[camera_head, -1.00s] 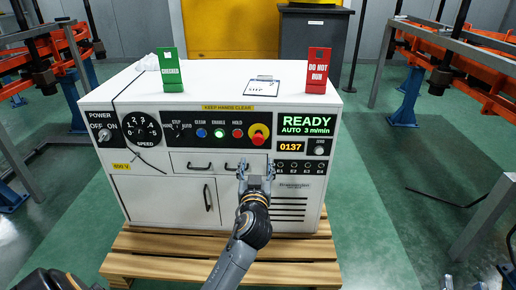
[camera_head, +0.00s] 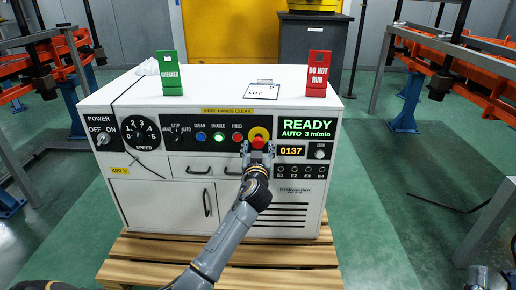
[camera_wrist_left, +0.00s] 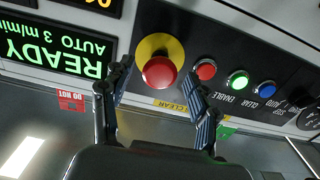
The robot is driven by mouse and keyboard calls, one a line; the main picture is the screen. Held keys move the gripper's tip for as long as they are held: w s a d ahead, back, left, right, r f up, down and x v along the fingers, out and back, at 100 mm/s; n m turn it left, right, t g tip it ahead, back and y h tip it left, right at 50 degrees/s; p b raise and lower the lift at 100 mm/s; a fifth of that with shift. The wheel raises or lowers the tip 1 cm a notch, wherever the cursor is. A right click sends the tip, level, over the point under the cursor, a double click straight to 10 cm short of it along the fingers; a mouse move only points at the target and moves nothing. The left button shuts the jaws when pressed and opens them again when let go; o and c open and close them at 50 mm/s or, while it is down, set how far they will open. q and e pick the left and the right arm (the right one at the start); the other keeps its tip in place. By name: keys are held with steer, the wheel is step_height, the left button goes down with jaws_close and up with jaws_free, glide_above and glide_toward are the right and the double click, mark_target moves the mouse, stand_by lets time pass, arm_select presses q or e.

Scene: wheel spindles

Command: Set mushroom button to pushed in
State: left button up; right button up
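The red mushroom button (camera_head: 258,143) sits on a yellow round plate (camera_head: 259,132) at the right of the machine's black control strip.
The drawer handle (camera_head: 197,171) lies below.

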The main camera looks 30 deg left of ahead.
arm_select(q)
jaws_close()
steer(key=shift+w+a+b, duration=0.25)
steer(key=shift+w+b, duration=0.1)
steer(key=shift+w, duration=0.1)
steer(key=shift+r, duration=0.2)
arm_select(e)
steer(key=shift+s+d+r+t+y, duration=0.15)
steer(key=shift+s+r+t+y, duration=0.25)
steer(key=shift+s+r+t, duration=0.55)
arm_select(q)
steer(key=shift+a, duration=0.1)
arm_select(e)
steer(key=shift+s+r, duration=0.15)
arm_select(q)
steer(key=shift+c, duration=0.5)
jaws_free()
steer(key=shift+o, duration=1.2)
steer(key=shift+w+f, duration=0.15)
